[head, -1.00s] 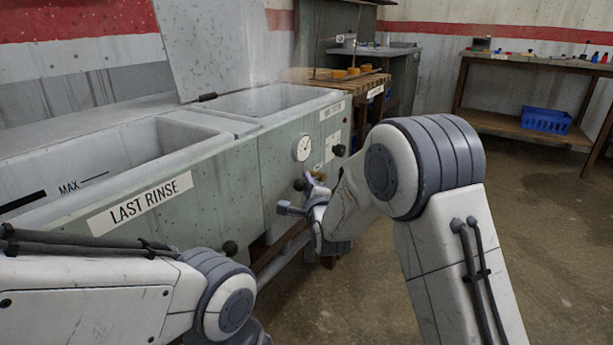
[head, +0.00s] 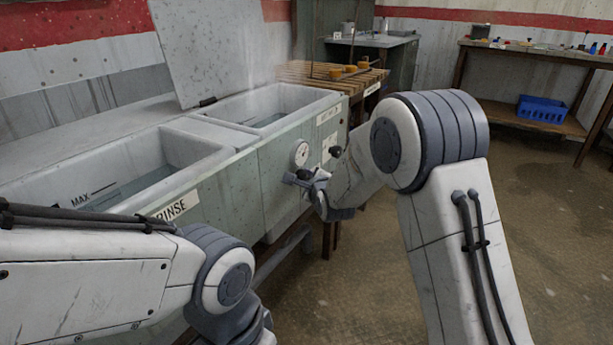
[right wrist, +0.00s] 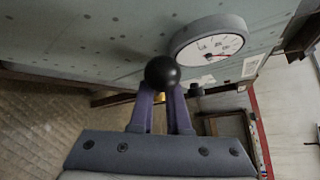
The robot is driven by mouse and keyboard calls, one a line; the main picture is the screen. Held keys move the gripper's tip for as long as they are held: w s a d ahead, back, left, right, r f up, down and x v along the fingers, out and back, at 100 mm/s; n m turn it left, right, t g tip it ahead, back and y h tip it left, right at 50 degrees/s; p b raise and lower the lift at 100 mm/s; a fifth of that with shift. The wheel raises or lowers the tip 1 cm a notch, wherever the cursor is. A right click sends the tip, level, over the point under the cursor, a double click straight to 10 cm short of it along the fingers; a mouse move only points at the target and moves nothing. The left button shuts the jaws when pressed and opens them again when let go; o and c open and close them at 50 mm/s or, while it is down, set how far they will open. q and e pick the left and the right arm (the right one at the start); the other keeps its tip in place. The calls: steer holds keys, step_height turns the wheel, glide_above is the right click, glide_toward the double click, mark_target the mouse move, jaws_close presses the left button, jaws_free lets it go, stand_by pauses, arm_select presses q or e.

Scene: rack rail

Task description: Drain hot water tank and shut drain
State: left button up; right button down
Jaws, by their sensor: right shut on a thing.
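The hot water tank (head: 285,103) is the far basin of the grey-green unit. Its lid (head: 215,50) stands open, haze rises above it and water shows inside. A round dial gauge (head: 301,153) is on its front; it also shows in the right wrist view (right wrist: 212,43). My right gripper (head: 314,177) is at the tank front just below the gauge. In the right wrist view, its purple fingers are shut on a black ball knob (right wrist: 162,73). The knob's stem is hidden. Only the left arm shows; its gripper is out of view.
Another black knob (head: 335,151) is right of the gauge. A pipe (head: 285,252) runs below. A slatted wooden bench (head: 340,80) stands beyond; floor at right is clear.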

steer(key=c, duration=0.9)
jaws_free()
steer(key=shift+p+v, duration=1.3)
steer(key=shift+v, duration=3.95)
steer(key=shift+w+r, duration=0.1)
